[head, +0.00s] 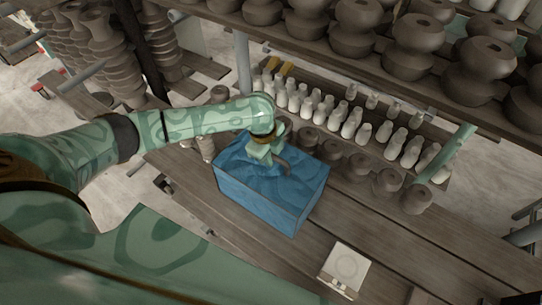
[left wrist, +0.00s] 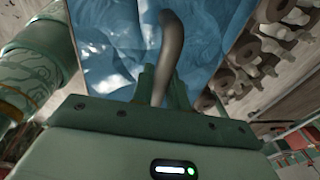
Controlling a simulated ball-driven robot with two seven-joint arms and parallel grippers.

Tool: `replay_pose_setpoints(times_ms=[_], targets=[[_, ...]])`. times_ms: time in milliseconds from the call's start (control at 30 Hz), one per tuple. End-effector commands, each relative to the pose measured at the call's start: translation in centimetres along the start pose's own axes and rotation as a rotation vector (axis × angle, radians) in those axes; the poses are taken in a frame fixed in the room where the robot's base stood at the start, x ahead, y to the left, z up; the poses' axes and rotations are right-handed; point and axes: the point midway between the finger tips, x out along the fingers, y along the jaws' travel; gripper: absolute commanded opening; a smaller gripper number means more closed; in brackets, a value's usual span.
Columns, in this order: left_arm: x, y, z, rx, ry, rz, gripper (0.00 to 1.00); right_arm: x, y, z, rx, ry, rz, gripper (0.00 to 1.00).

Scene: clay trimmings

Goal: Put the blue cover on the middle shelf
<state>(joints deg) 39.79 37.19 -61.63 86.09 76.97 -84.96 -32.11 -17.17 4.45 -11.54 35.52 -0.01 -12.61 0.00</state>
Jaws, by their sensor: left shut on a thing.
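The blue cover (head: 258,201) is box-shaped with a rumpled top and straight sides. It sits on grey wooden planks in the middle of the head view, and its top fills much of the left wrist view (left wrist: 120,45). My left gripper (head: 264,160) is over its top. Its fingers (left wrist: 163,88) are shut on a curved grey-brown piece (left wrist: 171,45) that rises against the blue; it looks like a handle, but I cannot tell how it is joined. My right gripper is not in view. I cannot tell which rack level is the middle shelf.
A rack behind holds dark pots (head: 414,48) on an upper board and rows of pale bottles (head: 350,122) lower down. More dark pots (head: 332,152) stand close beside the cover. A pale square box (head: 345,266) lies on the planks in front, with bare planks around it.

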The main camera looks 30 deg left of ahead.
Motion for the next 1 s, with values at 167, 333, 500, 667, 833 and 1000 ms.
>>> replay_pose_setpoints(times_ms=[167,333,500,667,833,1000], targets=[[-0.1,-0.1,0.0,0.001,0.000,-0.002,0.00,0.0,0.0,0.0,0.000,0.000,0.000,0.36],[0.1,0.0,0.0,0.001,0.000,-0.001,0.27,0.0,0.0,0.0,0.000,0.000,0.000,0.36],[0.1,0.0,0.0,0.000,0.000,-0.001,0.37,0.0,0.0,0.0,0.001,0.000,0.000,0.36],[0.0,0.0,0.0,0.000,0.000,-0.001,0.37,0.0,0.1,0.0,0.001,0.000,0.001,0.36],[-2.1,-0.1,0.1,0.001,-0.001,-0.004,0.37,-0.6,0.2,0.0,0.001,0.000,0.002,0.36],[-6.2,-0.1,0.1,0.001,-0.001,-0.005,0.37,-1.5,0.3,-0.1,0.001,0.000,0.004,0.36]])
